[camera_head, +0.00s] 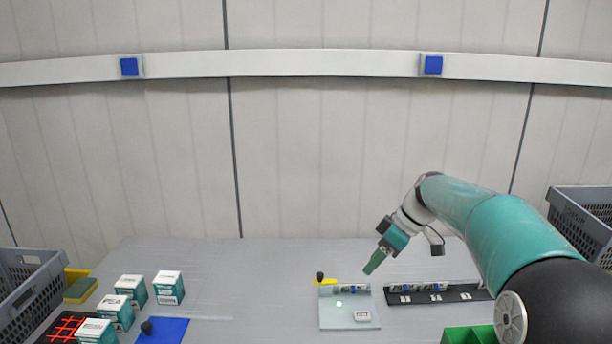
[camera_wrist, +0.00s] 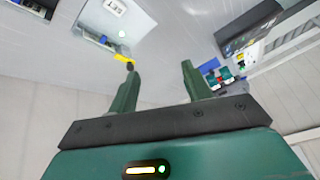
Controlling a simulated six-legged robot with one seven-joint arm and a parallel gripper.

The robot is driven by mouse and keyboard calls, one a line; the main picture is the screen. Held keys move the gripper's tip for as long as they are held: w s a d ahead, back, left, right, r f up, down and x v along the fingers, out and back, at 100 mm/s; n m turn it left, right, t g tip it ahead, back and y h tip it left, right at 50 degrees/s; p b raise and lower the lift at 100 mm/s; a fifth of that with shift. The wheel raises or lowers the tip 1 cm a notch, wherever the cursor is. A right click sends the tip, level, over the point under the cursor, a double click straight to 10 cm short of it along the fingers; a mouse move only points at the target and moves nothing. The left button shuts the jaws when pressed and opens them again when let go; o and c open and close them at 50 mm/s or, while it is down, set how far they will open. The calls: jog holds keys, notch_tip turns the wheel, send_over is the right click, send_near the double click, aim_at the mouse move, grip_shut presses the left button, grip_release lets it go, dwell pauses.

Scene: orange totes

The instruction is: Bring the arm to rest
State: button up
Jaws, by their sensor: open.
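My arm reaches in from the right in the head view, with teal links. My gripper (camera_head: 373,264) hangs above the table, just above and right of a light grey plate (camera_head: 338,317). In the wrist view my gripper (camera_wrist: 160,82) shows two green fingers spread apart, with nothing between them. The fingers are tilted and touch nothing that I can see.
The grey table (camera_head: 240,270) holds several white-and-green boxes (camera_head: 168,287) at the left, near a blue mat (camera_head: 165,332). A black rack (camera_head: 455,293) lies right of the plate. Table middle is clear.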

jog(key=s+a+r+m+t+h, duration=0.1)
jog(key=s+r+m+h, duration=0.15)
jog(key=s, duration=0.55)
jog(key=s+a+r+m+t+h, duration=0.1)
jog(key=s+m, duration=0.3)
jog(key=s, duration=0.4)
jog(key=s+f+m+t+h, duration=0.1)
jog(key=s+f+m, duration=0.1)
jog(key=s, duration=0.6)
jog(key=s+d+f+m+t+h, duration=0.1)
jog(key=s+f+m, duration=0.2)
jog(key=s, duration=0.4)
jog(key=shift+s+d+m, duration=0.2)
jog(key=shift+s+m, duration=0.15)
